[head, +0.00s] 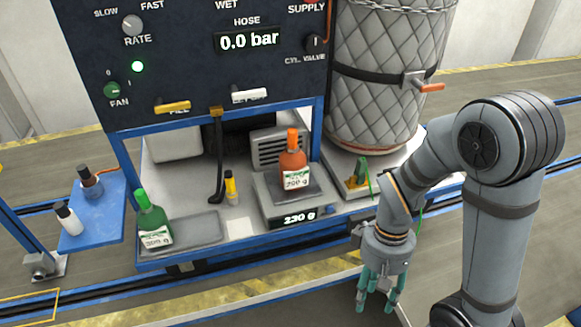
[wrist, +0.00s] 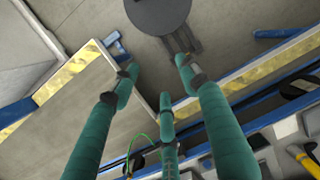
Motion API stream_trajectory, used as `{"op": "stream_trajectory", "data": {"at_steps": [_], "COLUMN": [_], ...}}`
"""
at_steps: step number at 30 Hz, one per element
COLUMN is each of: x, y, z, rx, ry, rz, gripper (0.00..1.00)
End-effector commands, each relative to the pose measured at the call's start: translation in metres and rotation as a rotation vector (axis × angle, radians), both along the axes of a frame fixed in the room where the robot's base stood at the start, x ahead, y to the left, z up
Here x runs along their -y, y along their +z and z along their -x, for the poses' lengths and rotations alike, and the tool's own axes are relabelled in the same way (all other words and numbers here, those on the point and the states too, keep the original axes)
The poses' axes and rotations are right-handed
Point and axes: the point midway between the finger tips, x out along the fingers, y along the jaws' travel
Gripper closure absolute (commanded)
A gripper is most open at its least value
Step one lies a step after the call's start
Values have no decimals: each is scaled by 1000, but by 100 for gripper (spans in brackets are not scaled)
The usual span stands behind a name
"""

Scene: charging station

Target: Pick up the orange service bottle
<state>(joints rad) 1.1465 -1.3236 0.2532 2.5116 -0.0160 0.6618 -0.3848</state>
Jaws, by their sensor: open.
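The orange service bottle (head: 292,162) stands upright on a scale (head: 297,201) on the station's shelf in the head view. Its label reads 200 g and the scale display reads 230 g. My gripper (head: 375,293) hangs to the right of the bottle and lower, in front of the shelf's edge, apart from it. In the wrist view my gripper's teal fingers (wrist: 158,95) are spread with nothing between them. The orange bottle cannot be made out in the wrist view.
A green bottle (head: 151,221) stands left by a grey pad (head: 198,231). A small yellow bottle (head: 231,187) stands left of the scale. A quilted cylinder (head: 388,75) rises behind right. The control panel (head: 200,60) overhangs the shelf. Two small bottles stand on a blue side tray (head: 98,215).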

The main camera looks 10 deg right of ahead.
Motion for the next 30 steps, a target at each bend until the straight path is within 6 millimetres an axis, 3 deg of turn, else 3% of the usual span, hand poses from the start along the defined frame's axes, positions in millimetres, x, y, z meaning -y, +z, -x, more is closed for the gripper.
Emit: {"op": "stream_trajectory", "data": {"at_steps": [10,30], "x": [0,0], "y": [0,0], "z": [0,0], "rx": [0,0], "ry": [0,0], "rz": [0,0], "gripper": [54,15]}}
